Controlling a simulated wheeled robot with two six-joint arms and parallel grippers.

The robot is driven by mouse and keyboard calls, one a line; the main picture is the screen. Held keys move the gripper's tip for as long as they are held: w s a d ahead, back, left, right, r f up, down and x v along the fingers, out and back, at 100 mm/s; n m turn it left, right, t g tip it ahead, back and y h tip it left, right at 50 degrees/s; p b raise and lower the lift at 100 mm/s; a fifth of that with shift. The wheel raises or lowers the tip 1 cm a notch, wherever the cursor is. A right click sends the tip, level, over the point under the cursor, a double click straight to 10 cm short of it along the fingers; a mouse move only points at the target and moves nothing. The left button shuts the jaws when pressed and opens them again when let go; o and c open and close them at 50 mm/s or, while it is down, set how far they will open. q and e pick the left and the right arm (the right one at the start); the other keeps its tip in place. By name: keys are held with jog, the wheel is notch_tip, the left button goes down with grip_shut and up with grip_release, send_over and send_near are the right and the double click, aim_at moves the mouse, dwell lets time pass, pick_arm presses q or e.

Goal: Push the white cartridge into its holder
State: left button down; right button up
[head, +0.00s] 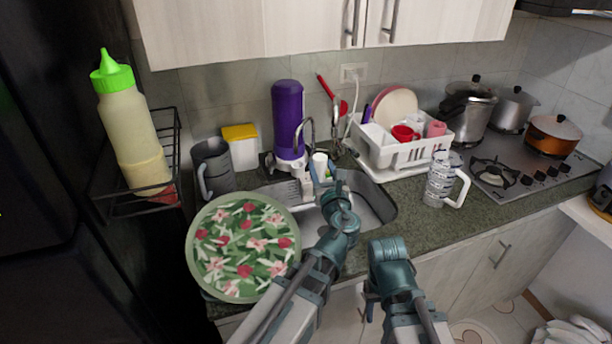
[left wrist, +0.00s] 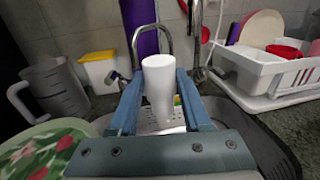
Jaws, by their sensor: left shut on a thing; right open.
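The white cartridge (head: 320,163) is an upright tapered cylinder above the sink's left part. In the left wrist view the cartridge (left wrist: 158,88) stands between the two blue fingers. My left gripper (head: 321,186) is shut on it; in the left wrist view the gripper (left wrist: 158,105) grips its sides, with its top clear above. A tall purple unit with a white base (head: 288,120) stands behind, apart from the cartridge. I cannot tell whether it is the holder. My right gripper (head: 369,302) is low in front of the counter, open, with nothing visible in it.
A steel faucet (head: 299,136) rises just behind the cartridge. The sink (head: 378,204) lies below. A floral plate (head: 243,248) is at front left, a grey jug (head: 212,168) behind it. A white dish rack (head: 405,152) and patterned mug (head: 440,180) stand at right.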

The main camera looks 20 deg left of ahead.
pick_arm(q)
jog(key=f, duration=0.1)
jog(key=w+a+f+b, duration=0.1)
jog(key=w+f, duration=0.1)
jog(key=shift+w+a+f+b, duration=0.1)
jog(key=shift+w+a+b, duration=0.05)
jog(key=shift+a+b, duration=0.2)
jog(key=shift+w+a+f, duration=0.1)
jog(key=shift+w+a, duration=0.05)
pick_arm(e)
notch_tip(320, 180, down, 3)
jog(key=shift+f, duration=0.1)
pick_arm(q)
jog(key=shift+w+a, duration=0.1)
jog(key=shift+s+a+f+b+x, duration=0.15)
jog(key=shift+a+f+b+x, duration=0.3)
jog(key=shift+x, duration=2.1)
jog(key=shift+s+a+f+b+x, duration=0.25)
jog(key=shift+f+b+x, duration=0.3)
jog(key=shift+x, duration=2.05)
jog(key=shift+s+a+f+b+x, duration=0.1)
jog(key=shift+a+f+b+x, duration=0.35)
jog(key=shift+x, duration=2.1)
pick_arm(e)
jog(key=shift+f, duration=1.5)
pick_arm(q)
jog(key=shift+f+b, duration=0.75)
jog(key=shift+b, duration=0.1)
pick_arm(e)
jog(key=shift+f, duration=0.8)
